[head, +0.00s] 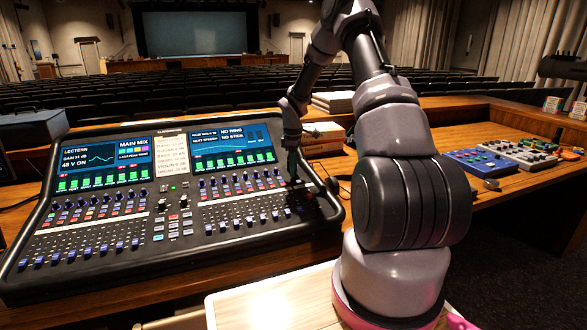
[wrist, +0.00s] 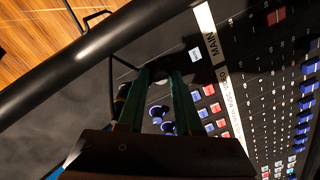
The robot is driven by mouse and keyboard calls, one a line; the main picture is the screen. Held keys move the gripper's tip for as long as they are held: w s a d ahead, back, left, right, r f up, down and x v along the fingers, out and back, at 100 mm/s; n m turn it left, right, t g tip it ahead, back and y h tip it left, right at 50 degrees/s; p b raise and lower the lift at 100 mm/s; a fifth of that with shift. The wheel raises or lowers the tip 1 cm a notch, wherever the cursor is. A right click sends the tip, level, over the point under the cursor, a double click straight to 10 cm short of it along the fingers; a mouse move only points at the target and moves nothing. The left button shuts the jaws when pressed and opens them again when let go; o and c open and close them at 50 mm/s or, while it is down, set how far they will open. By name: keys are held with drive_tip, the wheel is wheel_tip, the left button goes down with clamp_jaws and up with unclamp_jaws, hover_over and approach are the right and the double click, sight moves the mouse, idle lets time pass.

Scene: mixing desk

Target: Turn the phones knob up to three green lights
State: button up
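The mixing desk (head: 120,262) is a black console with two screens, rows of knobs and blue-capped faders. My gripper (head: 292,179) points down at the desk's right end. In the wrist view its two green fingers (wrist: 160,74) stand apart, with a small pale round shape (wrist: 160,80) between their tips. I cannot tell whether that shape is the phones knob or whether the fingers touch it. Blue knobs (wrist: 158,111) show between the fingers, nearer the palm. No phones label or lit green lights for it can be made out.
A white strip with the word MAIN (wrist: 210,40) and several coloured buttons lie beside the fingers. A black rail (wrist: 60,65) edges the desk. A blue box (head: 478,162) and a white box (head: 517,153) sit on the wooden counter at right.

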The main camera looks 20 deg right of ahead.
clamp_jaws()
drive_tip(key=shift+m, duration=0.3)
drive_tip(key=m, duration=0.5)
drive_tip(key=shift+y, duration=0.3)
drive_tip(key=m, duration=0.6)
drive_tip(key=shift+d, duration=0.1)
drive_tip(key=shift+m, duration=0.4)
drive_tip(key=o, duration=0.5)
unclamp_jaws()
drive_tip(key=shift+o, duration=0.2)
